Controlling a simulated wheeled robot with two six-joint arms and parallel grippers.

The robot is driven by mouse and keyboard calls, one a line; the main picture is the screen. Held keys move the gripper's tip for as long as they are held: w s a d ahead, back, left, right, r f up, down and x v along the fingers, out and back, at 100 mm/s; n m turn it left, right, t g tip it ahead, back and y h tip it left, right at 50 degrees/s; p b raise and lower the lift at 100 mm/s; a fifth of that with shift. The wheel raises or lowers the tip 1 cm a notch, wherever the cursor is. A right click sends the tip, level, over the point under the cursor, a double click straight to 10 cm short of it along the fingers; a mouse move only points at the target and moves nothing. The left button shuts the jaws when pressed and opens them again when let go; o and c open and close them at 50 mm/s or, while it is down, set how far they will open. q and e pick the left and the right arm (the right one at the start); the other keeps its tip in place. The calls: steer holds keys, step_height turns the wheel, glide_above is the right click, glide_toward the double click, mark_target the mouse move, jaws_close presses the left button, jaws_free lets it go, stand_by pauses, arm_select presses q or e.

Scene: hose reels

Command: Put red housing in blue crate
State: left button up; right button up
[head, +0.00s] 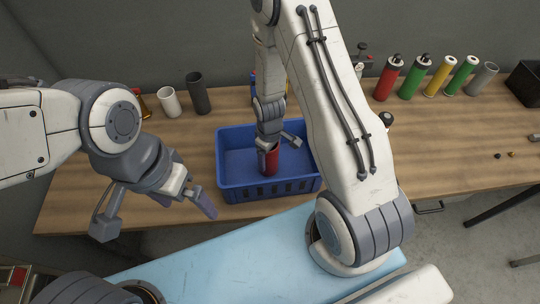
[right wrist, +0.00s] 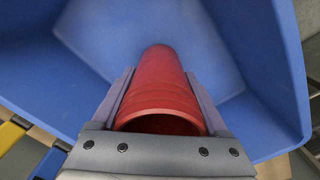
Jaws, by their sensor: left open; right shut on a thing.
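My right gripper (head: 267,147) reaches down into the crate and is shut on the housing's upper end. In the right wrist view the housing (right wrist: 160,90) lies between the two fingers of the gripper (right wrist: 160,110), with the blue crate (right wrist: 85,30) around it. I cannot tell whether its lower end touches the crate floor.
The wooden table (head: 440,135) carries a white tube (head: 169,102) and a dark grey tube (head: 198,93) at the back left. Red, green, yellow and grey cylinders (head: 440,76) stand at the back right, near a black bin (head: 525,82). The table right of the crate is mostly clear.

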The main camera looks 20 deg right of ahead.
steer(key=shift+f, duration=0.15)
steer(key=o, duration=1.5)
steer(key=shift+c, duration=0.2)
steer(key=shift+r, duration=0.45)
step_height(320, 180, up, 12)
steer(key=b, duration=0.2)
steer(key=shift+f+b, duration=0.25)
steer(key=shift+b, duration=0.05)
